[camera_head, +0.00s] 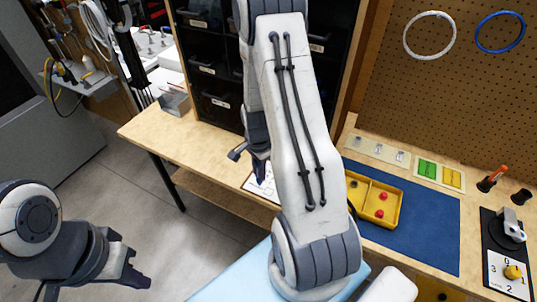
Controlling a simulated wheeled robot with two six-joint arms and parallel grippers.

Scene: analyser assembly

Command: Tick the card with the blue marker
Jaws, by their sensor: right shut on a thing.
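The card (250,188), white with printed marks, lies on the wooden bench just left of my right arm, which hides part of it. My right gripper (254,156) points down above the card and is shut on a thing. That thing is a small dark blue shape, which looks like the blue marker (261,171), with its lower end at or just above the card. Whether it touches the card, I cannot tell. My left gripper (137,272) hangs at the lower left, away from the bench. I see nothing in it, and its opening is unclear.
A yellow tray (399,207) with red pieces sits on a blue mat (440,232). An orange marker (497,173) stands in a dark holder, and another holder (521,197) looks empty. A dial unit (511,273) stands at the far right.

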